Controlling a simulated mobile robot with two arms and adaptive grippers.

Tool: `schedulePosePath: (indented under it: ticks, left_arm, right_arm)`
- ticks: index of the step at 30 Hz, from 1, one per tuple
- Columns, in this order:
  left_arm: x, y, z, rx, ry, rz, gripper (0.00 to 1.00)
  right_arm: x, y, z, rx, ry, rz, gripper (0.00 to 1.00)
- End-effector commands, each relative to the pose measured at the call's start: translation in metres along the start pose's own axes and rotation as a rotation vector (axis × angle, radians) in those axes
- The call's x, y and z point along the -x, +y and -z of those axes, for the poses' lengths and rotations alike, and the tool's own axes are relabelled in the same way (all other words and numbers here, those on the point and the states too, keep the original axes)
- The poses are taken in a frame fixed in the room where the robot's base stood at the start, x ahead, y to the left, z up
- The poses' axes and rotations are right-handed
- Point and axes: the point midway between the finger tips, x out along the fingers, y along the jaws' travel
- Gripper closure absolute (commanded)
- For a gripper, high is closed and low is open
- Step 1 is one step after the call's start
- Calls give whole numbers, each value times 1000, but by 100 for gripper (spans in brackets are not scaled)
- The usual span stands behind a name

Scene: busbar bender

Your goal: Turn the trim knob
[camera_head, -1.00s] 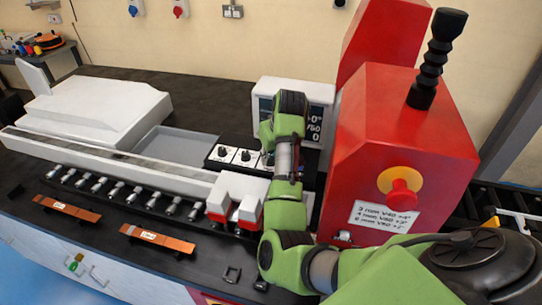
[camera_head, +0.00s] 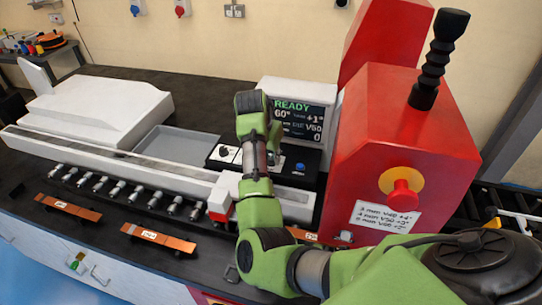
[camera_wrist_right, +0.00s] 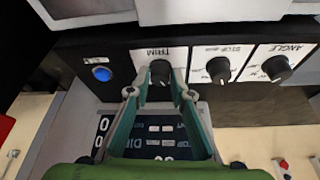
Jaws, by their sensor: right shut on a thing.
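The black trim knob (camera_wrist_right: 160,70) sits on a white plate marked TRIM, upside down in the right wrist view. My right gripper (camera_wrist_right: 160,82) has one finger on each side of this knob and is shut on it. In the head view the right gripper (camera_head: 274,140) is over the control panel (camera_head: 312,160), and my arm hides the trim knob there. The display (camera_head: 302,118) reads READY, 60° and +1°, with V60 and 0 below; part of it is too small to read. My left gripper is not in view.
The stop knob (camera_wrist_right: 219,69) and angle knob (camera_wrist_right: 277,68) are beside the trim knob. A blue button (camera_wrist_right: 101,73) is on its other side. The red machine housing (camera_head: 395,150) stands close at right. Copper bars (camera_head: 158,239) lie in front.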

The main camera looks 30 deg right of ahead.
Motion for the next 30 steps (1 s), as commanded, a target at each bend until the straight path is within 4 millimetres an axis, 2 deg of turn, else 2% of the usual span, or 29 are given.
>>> schedulePosePath:
  ticks: [14,30]
  left_arm:
    - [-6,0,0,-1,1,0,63]
    - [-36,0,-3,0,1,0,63]
  right_arm:
    - [-1,-4,1,-416,-1,-172,100]
    - [-3,-6,2,-858,-2,-355,100]
